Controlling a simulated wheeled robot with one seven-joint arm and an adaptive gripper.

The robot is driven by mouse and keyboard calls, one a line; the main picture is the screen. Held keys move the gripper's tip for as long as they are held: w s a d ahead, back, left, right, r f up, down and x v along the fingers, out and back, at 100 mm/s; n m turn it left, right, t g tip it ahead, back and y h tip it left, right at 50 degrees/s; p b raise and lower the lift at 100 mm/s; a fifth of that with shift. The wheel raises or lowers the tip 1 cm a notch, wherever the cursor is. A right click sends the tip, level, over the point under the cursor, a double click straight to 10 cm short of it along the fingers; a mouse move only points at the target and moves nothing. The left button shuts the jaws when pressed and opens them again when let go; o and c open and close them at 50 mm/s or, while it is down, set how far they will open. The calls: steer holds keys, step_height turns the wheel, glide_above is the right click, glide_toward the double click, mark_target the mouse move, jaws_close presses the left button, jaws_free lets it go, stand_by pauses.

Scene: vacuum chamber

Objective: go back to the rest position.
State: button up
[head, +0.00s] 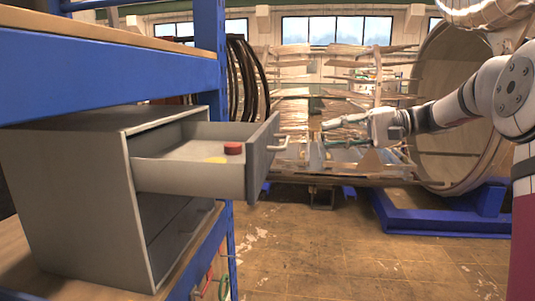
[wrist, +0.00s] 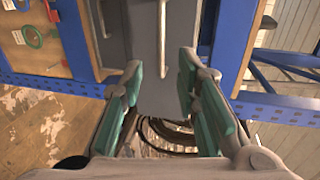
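My gripper (head: 328,134) is at the end of my outstretched arm, to the right of the pulled-out drawer (head: 190,178). In the wrist view the gripper (wrist: 161,72) has its two green-padded fingers spread wide with nothing between them. The drawer's handle (head: 282,141) stands clear of the fingers in the head view. In the wrist view the handle (wrist: 162,32) shows as a light bar beyond the fingertips, on the grey drawer front (wrist: 182,40).
The drawer belongs to a grey cabinet (head: 70,190) on a blue-framed shelf (head: 110,75). A red round object (head: 233,148) and a yellow one (head: 216,160) lie in it. A large round chamber (head: 455,110) on a blue base stands at right. The floor (head: 320,255) between is open.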

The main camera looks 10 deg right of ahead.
steer(key=s+a+f+g+h, duration=0.35)
steer(key=s+a+h, duration=0.35)
steer(key=s+a, duration=0.5)
steer(key=s+d+f+n+t+h, duration=0.1)
steer(key=s+f+n+t+h, duration=0.1)
steer(key=s, duration=0.8)
steer(key=s+d+f+n+t+h, duration=0.1)
steer(key=s+f+h, duration=0.4)
steer(key=s, duration=0.5)
step_height(320, 180, down, 2)
steer(key=shift+d+f+n+t+h, duration=0.1)
steer(key=shift+d+n+t+h, duration=0.25)
steer(key=shift+d+n, duration=0.15)
stand_by(1.0)
